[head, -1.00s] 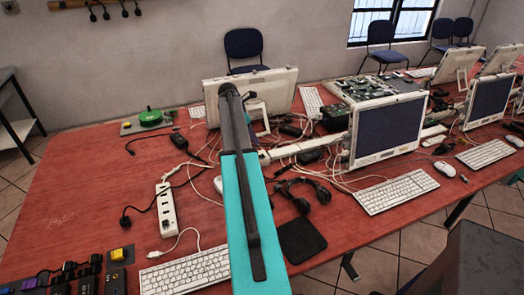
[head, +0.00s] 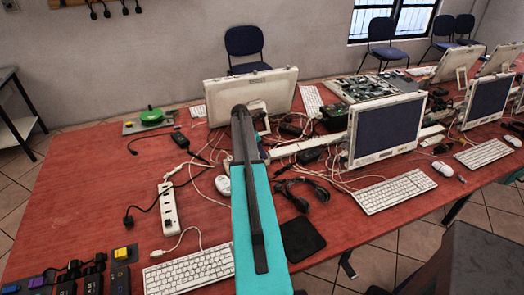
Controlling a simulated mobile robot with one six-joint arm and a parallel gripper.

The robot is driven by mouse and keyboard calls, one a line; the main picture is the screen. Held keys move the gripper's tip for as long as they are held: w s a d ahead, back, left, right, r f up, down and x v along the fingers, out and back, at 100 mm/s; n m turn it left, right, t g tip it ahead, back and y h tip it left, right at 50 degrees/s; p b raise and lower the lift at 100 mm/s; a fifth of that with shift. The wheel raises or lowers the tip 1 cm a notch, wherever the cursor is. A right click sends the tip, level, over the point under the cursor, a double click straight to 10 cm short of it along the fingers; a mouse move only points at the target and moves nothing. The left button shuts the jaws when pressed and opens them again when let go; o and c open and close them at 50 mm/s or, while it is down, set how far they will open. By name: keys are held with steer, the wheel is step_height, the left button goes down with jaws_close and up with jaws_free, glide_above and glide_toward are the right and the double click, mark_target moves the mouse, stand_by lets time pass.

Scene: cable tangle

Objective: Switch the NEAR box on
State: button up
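No box in view has a readable NEAR label. At the lower left front edge of the table stand several dark boxes; one has a yellow square block on top (head: 124,253), and a dark box with a label (head: 92,283) is beside it. A green round piece on a grey plate (head: 151,117) sits at the far left of the table. A white power strip (head: 170,209) lies in the left middle with a black plug by it. My teal and black arm reaches up the middle of the view. My gripper does not show, so its state cannot be seen.
A white keyboard (head: 190,271) lies at the front, left of my arm. A monitor (head: 290,92) stands behind the arm, and another (head: 387,128) to the right. Loose cables tangle around the middle. The left part of the red table (head: 80,200) is mostly bare.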

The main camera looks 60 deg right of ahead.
jaws_close()
steer(key=shift+s+d, duration=0.1)
stand_by(0.3)
steer(key=shift+s+d+f+t+y, duration=0.1)
steer(key=shift+d+t+y, duration=0.05)
steer(key=shift+t+y, duration=0.3)
steer(key=shift+s+d+t+y, duration=0.15)
steer(key=shift+t+y, duration=0.1)
steer(key=shift+y, duration=0.3)
steer(key=shift+t+y, duration=0.3)
steer(key=shift+y, duration=0.2)
